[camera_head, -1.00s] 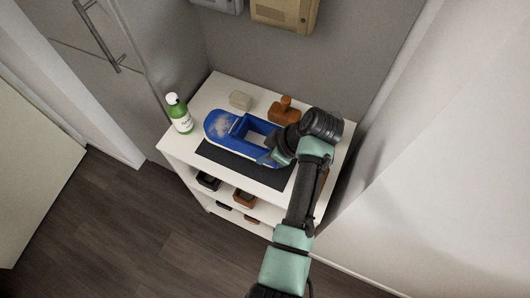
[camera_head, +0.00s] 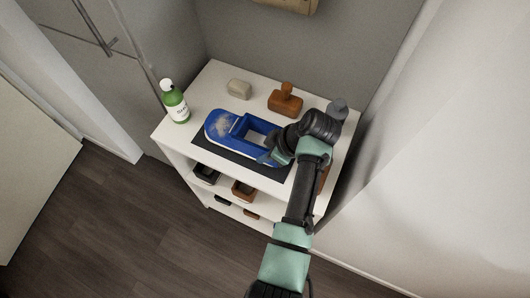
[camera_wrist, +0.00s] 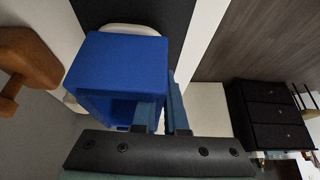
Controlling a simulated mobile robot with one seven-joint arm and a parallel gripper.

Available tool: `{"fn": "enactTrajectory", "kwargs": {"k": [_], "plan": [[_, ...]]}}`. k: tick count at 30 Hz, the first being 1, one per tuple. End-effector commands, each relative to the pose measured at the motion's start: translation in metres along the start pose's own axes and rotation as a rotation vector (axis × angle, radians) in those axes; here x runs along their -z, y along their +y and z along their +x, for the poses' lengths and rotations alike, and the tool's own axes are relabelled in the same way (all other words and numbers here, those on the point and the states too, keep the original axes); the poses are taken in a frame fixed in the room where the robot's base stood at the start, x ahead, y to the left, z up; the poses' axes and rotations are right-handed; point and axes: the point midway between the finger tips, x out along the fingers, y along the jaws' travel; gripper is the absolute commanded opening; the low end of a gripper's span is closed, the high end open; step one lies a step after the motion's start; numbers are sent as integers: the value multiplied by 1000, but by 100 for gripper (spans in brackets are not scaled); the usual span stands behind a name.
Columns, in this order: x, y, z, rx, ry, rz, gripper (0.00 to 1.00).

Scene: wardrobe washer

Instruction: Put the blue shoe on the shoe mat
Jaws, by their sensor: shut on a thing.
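The blue shoe (camera_head: 222,127) has a pale patch on its toe and an open top. It lies over the dark shoe mat (camera_head: 212,152) on the white shelf top; I cannot tell whether its sole touches the mat. My gripper (camera_head: 272,157) is at the shoe's right end, shut on its wall. In the wrist view the blue shoe (camera_wrist: 112,62) fills the middle left, with my gripper's fingers (camera_wrist: 163,118) on its edge. The mat (camera_wrist: 150,12) shows behind it there. The shoe's far side is hidden in the wrist view.
A green bottle (camera_head: 176,103) stands at the shelf's left edge. Shoes (camera_head: 243,190) sit on the lower shelf. A wall rises behind.

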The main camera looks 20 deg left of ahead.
Motion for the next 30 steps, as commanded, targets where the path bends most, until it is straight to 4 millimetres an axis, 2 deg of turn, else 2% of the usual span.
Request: {"fn": "enactTrajectory", "kwargs": {"k": [11,12,18,30], "plan": [[-2,1,5,-2,2,-1,0],[-2,1,5,-2,2,-1,12],[-2,1,4,-2,1,-1,45],[-2,0,3,1,-1,1,45]]}}
